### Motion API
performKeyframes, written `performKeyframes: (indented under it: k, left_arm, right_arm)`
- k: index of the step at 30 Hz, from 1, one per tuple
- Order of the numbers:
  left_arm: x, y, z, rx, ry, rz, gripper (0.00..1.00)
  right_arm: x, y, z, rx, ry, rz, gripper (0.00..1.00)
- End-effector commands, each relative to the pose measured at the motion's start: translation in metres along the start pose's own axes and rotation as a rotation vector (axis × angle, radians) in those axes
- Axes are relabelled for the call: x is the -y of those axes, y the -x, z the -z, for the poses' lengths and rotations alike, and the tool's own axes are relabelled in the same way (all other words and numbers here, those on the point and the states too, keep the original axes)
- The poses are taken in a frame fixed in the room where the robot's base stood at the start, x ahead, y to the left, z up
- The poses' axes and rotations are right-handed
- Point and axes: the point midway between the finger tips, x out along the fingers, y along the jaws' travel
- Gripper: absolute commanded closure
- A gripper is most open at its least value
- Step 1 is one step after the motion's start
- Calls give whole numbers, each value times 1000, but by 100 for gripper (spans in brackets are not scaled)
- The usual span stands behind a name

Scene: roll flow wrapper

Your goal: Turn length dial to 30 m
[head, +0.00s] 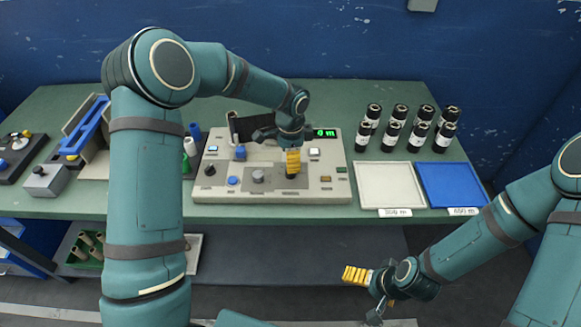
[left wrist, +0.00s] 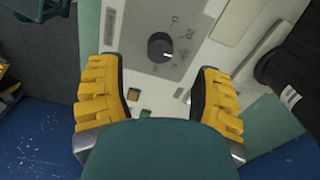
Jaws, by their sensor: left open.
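A light grey control console (head: 215,190) stands on the green bench. In the head view the dial (head: 291,177) is partly hidden below my left gripper (head: 292,162). That gripper is open, with yellow fingers (left wrist: 160,98) apart on either side of the dial in its view; contact cannot be seen. A green display (head: 325,133) reads "0 m" where it shows. My right gripper (head: 360,296) is open and empty in front of the bench.
A grey knob (head: 258,176), a black knob (head: 210,170) and a blue button (head: 233,181) share the console. A white tray (head: 390,188), a blue tray (head: 455,187) and several black rolls (head: 391,135) stand at right. Bare bench (head: 365,88) lies behind.

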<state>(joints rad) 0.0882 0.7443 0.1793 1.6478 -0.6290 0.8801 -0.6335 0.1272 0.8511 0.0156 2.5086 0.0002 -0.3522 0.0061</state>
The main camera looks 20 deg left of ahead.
Motion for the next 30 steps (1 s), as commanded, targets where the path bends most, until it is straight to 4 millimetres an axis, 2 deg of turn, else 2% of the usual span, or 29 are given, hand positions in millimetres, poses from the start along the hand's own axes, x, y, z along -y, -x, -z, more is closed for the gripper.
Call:
performKeyframes:
  k: [1, 6, 12, 30]
  left_arm:
    - [1, 12, 0, -1, 0, 4, 35]
    - [0, 41, 0, -1, 0, 2, 35]
    - [0, 59, 0, 0, 0, 0, 35]
    - [0, 62, 0, 0, 0, -1, 35]
  right_arm:
    - [0, 0, 0, 0, 0, 0, 0]
    - [0, 0, 0, 0, 0, 0, 0]
    - [0, 0, 0, 0, 0, 0, 0]
    - [0, 0, 0, 0, 0, 0, 0]
